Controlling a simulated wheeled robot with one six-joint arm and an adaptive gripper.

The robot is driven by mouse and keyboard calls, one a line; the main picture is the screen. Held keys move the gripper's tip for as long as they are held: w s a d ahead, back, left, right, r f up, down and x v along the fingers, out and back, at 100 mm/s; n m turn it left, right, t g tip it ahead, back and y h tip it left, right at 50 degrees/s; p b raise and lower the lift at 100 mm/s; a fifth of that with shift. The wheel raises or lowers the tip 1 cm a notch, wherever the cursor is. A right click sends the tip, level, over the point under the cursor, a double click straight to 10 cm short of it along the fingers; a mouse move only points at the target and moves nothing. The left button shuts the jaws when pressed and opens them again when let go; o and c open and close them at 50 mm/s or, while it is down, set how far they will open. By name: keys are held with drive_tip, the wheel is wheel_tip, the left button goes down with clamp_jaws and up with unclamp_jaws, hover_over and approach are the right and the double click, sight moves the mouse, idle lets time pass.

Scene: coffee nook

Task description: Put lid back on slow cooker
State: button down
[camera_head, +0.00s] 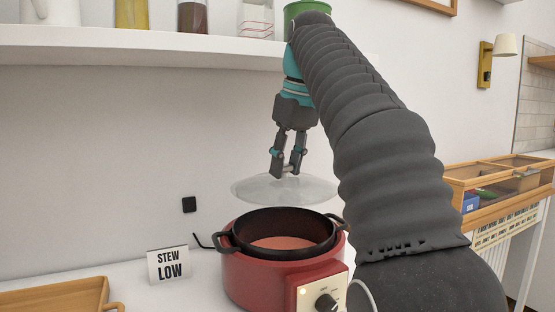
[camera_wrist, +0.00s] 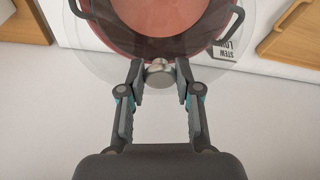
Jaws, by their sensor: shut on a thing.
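The glass lid (camera_head: 262,188) is clear and round, and hangs roughly level above the slow cooker. My gripper (camera_head: 285,174) is shut on the knob at the lid's top. The knob (camera_wrist: 160,72) shows between the fingertips of my gripper (camera_wrist: 159,75) in the wrist view, with the clear lid (camera_wrist: 90,54) around it. The red slow cooker (camera_head: 262,279) stands on the counter with its dark pot open and reddish food inside. A gap shows between lid and pot rim. In the wrist view the cooker (camera_wrist: 205,42) lies partly under the lid, toward the top of the picture.
A card reading "STEW LOW" (camera_head: 168,266) stands left of the cooker. A wooden tray (camera_head: 55,297) lies at the lower left. A white shelf (camera_head: 130,48) with jars runs above. A wall socket (camera_head: 189,204) is behind. My arm covers the right side.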

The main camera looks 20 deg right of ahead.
drive_tip(key=shift+d+f, duration=0.1)
drive_tip(key=shift+f, duration=0.05)
drive_tip(key=shift+a+f+b, duration=0.15)
drive_tip(key=shift+f+b, duration=0.1)
drive_tip(key=shift+f, duration=0.5)
drive_tip(key=shift+a+f+b, duration=0.1)
drive_tip(key=shift+f+b, duration=0.15)
drive_tip(key=shift+f, duration=0.5)
drive_tip(key=shift+f+b, duration=0.95)
drive_tip(key=shift+f, duration=0.45)
drive_tip(key=shift+s+p, duration=0.1)
drive_tip(key=shift+p, duration=0.35)
drive_tip(key=shift+f+p, duration=0.2)
drive_tip(key=shift+p, duration=0.15)
idle(0.6)
drive_tip(key=shift+c, duration=1.2)
unclamp_jaws()
drive_tip(key=shift+r, duration=0.1)
